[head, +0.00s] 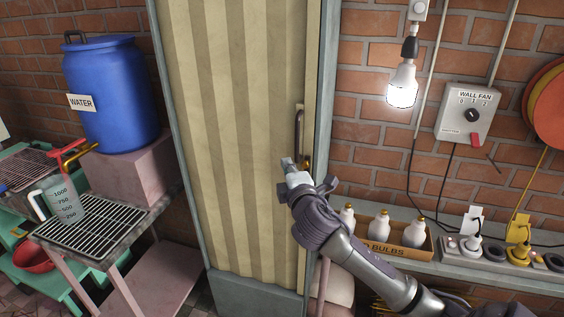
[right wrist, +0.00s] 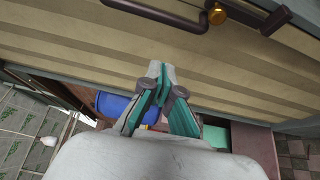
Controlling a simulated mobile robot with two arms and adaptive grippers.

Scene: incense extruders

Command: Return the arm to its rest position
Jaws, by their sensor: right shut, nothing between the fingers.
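My right arm comes in from the lower right in the head view. Its gripper (head: 289,165) is shut and empty, in front of the striped cream door (head: 225,120), close to the door's handle (head: 299,130) and brass knob (head: 308,163). In the right wrist view the fingertips (right wrist: 161,68) meet in front of the door's striped face. The handle (right wrist: 160,12) and knob (right wrist: 217,15) lie beyond them, and no contact with them shows. My left gripper is in neither view.
A blue water barrel (head: 112,95) stands on a pink block at the left, with a measuring jug (head: 62,198) on a grate below. At the right are a box of old bulbs (head: 410,246) on a shelf, a lit hanging bulb (head: 402,88) and a fan switch (head: 467,118).

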